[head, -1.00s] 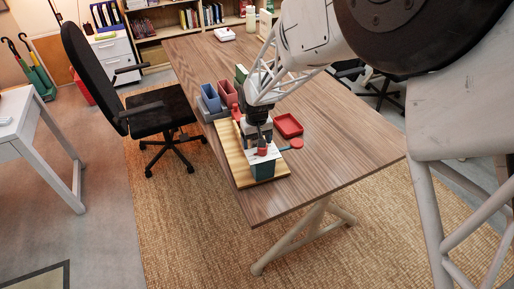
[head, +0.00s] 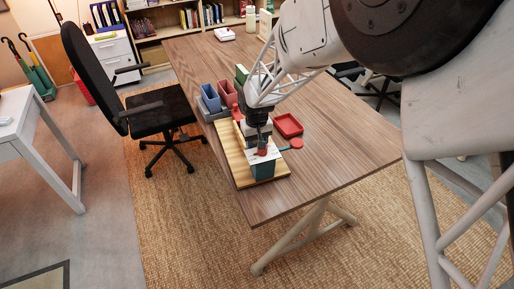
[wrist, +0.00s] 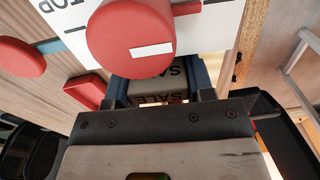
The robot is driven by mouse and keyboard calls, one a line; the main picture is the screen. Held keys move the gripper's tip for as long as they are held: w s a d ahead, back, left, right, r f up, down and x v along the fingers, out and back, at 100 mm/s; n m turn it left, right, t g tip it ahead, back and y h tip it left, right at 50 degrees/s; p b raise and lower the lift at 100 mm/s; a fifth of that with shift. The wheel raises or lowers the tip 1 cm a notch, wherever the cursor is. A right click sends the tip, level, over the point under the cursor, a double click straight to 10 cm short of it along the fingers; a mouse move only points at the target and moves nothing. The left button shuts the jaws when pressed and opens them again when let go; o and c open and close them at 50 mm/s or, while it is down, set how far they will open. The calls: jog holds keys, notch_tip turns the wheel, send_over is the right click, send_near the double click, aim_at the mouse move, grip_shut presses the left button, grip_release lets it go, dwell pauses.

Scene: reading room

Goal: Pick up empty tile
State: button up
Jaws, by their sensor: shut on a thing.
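My gripper (wrist: 158,88) is shut on a pale block (wrist: 150,86) with dark lettering, seen between its blue fingers in the wrist view. A large red round knob (wrist: 130,38) with a white bar covers part of the block. In the head view my gripper (head: 258,138) points down over a wooden board (head: 238,165). A white lettered plate (head: 270,156) and a teal block (head: 263,171) are below it, near the board's front end.
A red disc (head: 296,143) sticks out right of the white plate. A red tray (head: 288,125) lies behind it on the table (head: 340,150). Blue (head: 210,97) and dull red (head: 227,94) bins stand behind the board. The table's right side is clear.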

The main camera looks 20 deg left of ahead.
jog(key=shift+r, duration=0.1)
jog(key=shift+c, duration=0.2)
jog(key=shift+r, duration=4.95)
jog(key=shift+w, duration=0.1)
